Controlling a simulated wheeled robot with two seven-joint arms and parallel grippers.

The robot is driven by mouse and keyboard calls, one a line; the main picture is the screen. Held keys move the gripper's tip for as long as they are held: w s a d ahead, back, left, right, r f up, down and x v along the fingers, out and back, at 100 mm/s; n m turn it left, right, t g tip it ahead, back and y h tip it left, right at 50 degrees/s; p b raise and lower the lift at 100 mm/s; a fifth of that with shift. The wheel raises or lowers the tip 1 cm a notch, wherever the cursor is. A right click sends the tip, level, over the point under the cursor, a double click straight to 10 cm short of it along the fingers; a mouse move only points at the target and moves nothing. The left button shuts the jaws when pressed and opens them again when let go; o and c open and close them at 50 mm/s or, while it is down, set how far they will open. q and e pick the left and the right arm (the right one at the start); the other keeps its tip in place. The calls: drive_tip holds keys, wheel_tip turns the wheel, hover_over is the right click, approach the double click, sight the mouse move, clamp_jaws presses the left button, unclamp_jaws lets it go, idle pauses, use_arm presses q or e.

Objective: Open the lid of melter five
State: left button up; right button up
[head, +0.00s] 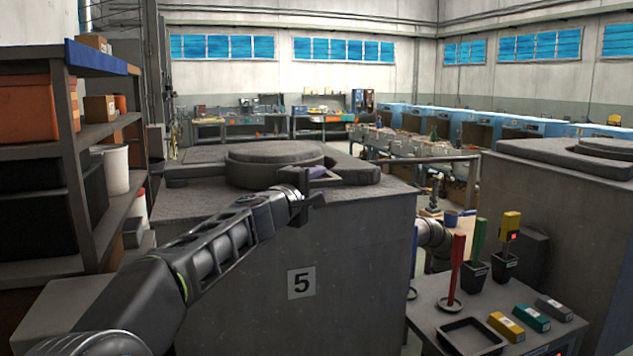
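Melter five is the large grey block (345,250) in the middle, with a white "5" plate (301,283) on its front. Its round grey lid (262,168) lies flat on top and looks closed. A purplish bar (325,173), perhaps the lid's handle, sticks out at the lid's front right side. My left gripper (312,198) is at the top front edge of the melter, just in front of and below this bar. Whether it touches the bar, and how its fingers stand, is unclear. My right gripper is not visible.
A shelf (75,130) with boxes and a bucket (113,168) stands close on the left. At lower right, a table (425,300) carries a black tray (472,337), coloured blocks and upright tools. Another melter (575,215) stands at right.

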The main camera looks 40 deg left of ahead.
use_arm(q)
drive_tip(key=shift+c, duration=0.4)
clamp_jaws()
idle(0.9)
